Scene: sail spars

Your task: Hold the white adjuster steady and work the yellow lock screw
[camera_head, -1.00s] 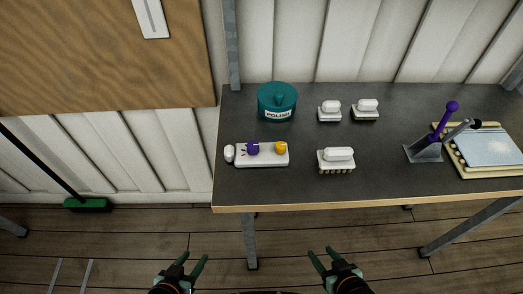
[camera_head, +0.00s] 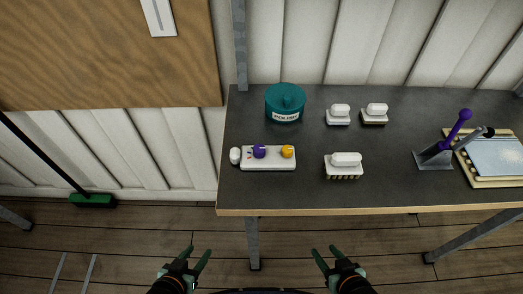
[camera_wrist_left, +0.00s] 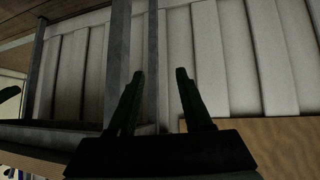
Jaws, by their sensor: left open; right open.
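The white adjuster (camera_head: 268,164) is a flat white block lying near the left end of the dark table. It carries a purple knob (camera_head: 259,151) on its left part and the yellow lock screw (camera_head: 288,151) on its right part. A white rounded piece (camera_head: 235,155) sits at its left end. My left gripper (camera_head: 197,254) is open and empty, below and in front of the table edge. In the left wrist view its two fingers (camera_wrist_left: 158,95) stand apart with nothing between them. My right gripper (camera_head: 325,253) is open and empty, also in front of the table.
A teal polish tin (camera_head: 285,102) stands behind the adjuster. Several white-topped brushes, one at the front (camera_head: 344,166), sit to the right. A stand with purple and grey handles (camera_head: 434,157) and a framed tray (camera_head: 495,157) lie further right. The table's front edge (camera_head: 330,211) separates my grippers from these things.

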